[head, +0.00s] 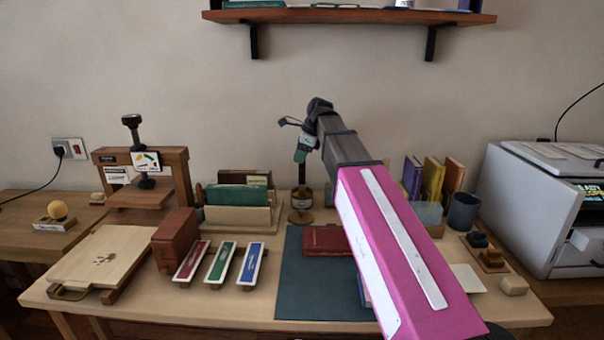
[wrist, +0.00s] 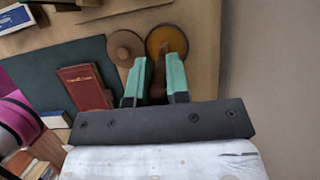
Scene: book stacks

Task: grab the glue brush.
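The glue brush (head: 302,174) stands upright as a thin dark stem in a small amber glue pot (head: 301,201) at the back middle of the desk. In the wrist view the pot (wrist: 160,34) is a round amber disc, and the brown brush handle (wrist: 158,72) rises from it between my fingers. My gripper (head: 303,150) has green fingers pointing down directly above the pot. In the wrist view my gripper (wrist: 157,80) has its fingers apart, one on each side of the handle. Firm contact with the handle is not visible.
A round wooden disc (wrist: 126,46) lies beside the pot. A red book (head: 325,240) lies on the dark mat (head: 300,285) in front. A grey cup (head: 463,211) and upright books (head: 433,180) are right.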

